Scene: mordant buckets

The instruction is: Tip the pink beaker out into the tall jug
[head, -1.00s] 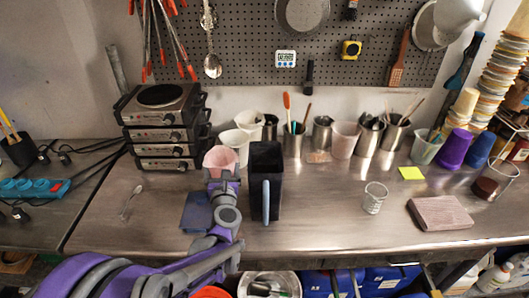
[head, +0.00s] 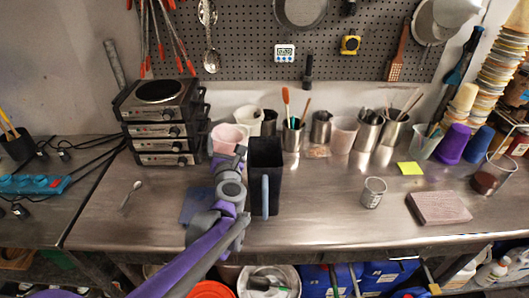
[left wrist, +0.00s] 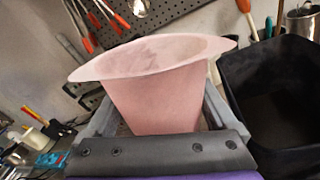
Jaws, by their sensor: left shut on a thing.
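The pink beaker (head: 227,136) is in my left gripper (head: 229,152), just left of the tall jug's back edge in the head view. In the left wrist view the beaker (left wrist: 157,95) stands between the fingers, roughly upright with a slight lean; its contents cannot be made out. The tall jug (head: 266,158) is black and square, open at the top, with a grey-blue handle facing me. It stands upright on the bench. Its dark opening shows right of the beaker in the left wrist view (left wrist: 275,85). My right gripper is not in view.
Hot plates (head: 163,122) are stacked on the left. Pale cups and steel pots of tools line the back wall. A blue sheet (head: 196,203) lies left of the jug. A small tin (head: 373,193) and a pinkish block (head: 438,207) stand right; bench between is clear.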

